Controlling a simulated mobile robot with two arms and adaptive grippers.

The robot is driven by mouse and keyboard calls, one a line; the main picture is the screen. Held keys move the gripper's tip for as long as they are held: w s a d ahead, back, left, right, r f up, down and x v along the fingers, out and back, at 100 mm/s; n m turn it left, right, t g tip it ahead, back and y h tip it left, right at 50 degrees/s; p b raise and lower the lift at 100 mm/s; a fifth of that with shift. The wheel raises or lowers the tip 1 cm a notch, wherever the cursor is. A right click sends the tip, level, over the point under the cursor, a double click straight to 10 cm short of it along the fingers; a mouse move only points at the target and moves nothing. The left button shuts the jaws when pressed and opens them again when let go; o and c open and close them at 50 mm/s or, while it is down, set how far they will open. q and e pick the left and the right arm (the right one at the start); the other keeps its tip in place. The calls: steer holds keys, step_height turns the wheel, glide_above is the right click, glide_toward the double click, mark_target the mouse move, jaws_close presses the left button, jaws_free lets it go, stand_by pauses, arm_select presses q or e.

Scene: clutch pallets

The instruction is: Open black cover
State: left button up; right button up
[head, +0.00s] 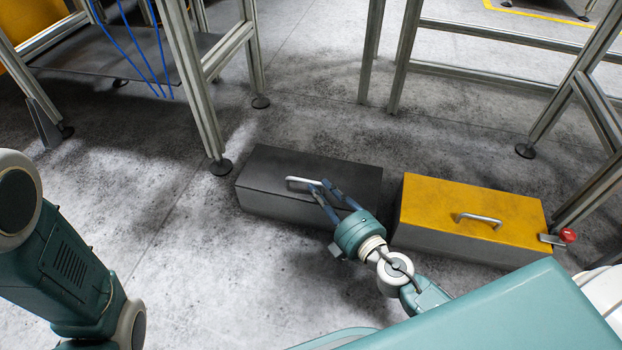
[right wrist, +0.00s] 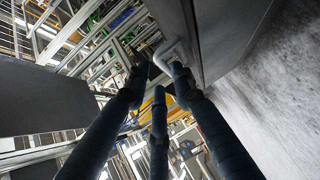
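The black cover (head: 333,174) lies flat on a dark box on the floor, and it looks shut. Its light metal handle (head: 300,180) stands on top and also shows in the right wrist view (right wrist: 168,52). My right gripper (head: 323,186) reaches in from the front right, at the right end of the handle. In the right wrist view its three dark fingers (right wrist: 160,72) are spread apart, with the handle just by their tips; contact is unclear. My left arm shows at the left edge, but its gripper is out of view.
A yellow-topped box (head: 480,205) with a metal handle stands to the right, with a red knob (head: 567,235) at its right corner. Metal frame legs (head: 190,90) stand behind and left of the black box. The floor (head: 200,270) at front left is clear.

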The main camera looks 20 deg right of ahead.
mark_target(313, 182)
steer(key=shift+x, duration=2.75)
jaws_close()
